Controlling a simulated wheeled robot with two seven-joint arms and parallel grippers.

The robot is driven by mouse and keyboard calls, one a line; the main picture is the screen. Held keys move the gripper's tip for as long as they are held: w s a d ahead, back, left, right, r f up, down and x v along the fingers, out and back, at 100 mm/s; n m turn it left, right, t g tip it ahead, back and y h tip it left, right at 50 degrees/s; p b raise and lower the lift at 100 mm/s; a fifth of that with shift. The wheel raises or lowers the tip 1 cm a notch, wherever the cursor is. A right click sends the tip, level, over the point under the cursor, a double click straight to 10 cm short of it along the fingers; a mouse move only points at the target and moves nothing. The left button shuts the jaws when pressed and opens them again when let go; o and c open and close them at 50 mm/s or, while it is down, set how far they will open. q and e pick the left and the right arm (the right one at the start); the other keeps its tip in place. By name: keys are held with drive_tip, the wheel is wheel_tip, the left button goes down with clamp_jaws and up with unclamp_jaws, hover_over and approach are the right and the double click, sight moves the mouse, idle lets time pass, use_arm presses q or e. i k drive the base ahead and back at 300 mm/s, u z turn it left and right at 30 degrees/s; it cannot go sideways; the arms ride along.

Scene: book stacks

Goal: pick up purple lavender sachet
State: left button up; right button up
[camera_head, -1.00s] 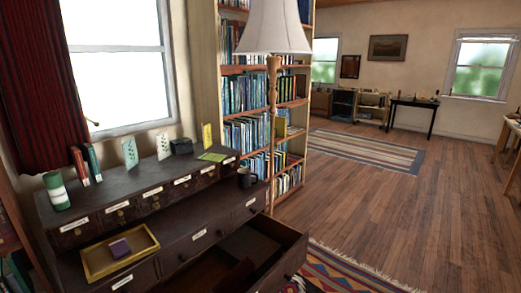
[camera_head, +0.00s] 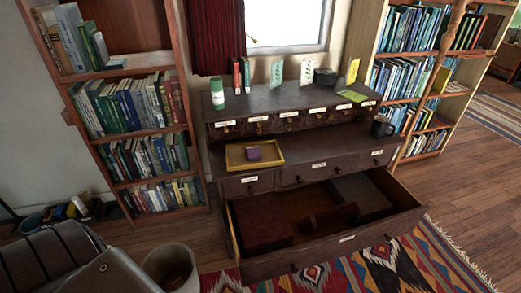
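The purple lavender sachet (camera_head: 254,153) looks like a small purple block. It lies in a shallow yellow tray (camera_head: 233,163) on the lower ledge of a dark wooden cabinet (camera_head: 290,101), left of its middle. Neither of my grippers shows in the head view, so nothing of mine is seen near the sachet.
A large lower drawer (camera_head: 300,262) stands pulled out below the tray. A dark mug (camera_head: 381,126) sits at the ledge's right. A green-and-white canister (camera_head: 217,93) stands on top. A chair (camera_head: 60,262) and a bin (camera_head: 170,268) occupy the front left. Bookshelves flank the cabinet.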

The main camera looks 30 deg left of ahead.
sight(253, 152)
drive_tip(key=z, duration=1.05)
drive_tip(key=i, duration=1.5)
drive_tip(key=u, duration=2.75)
drive_tip(key=i, duration=0.45)
drive_tip(key=u, duration=0.15)
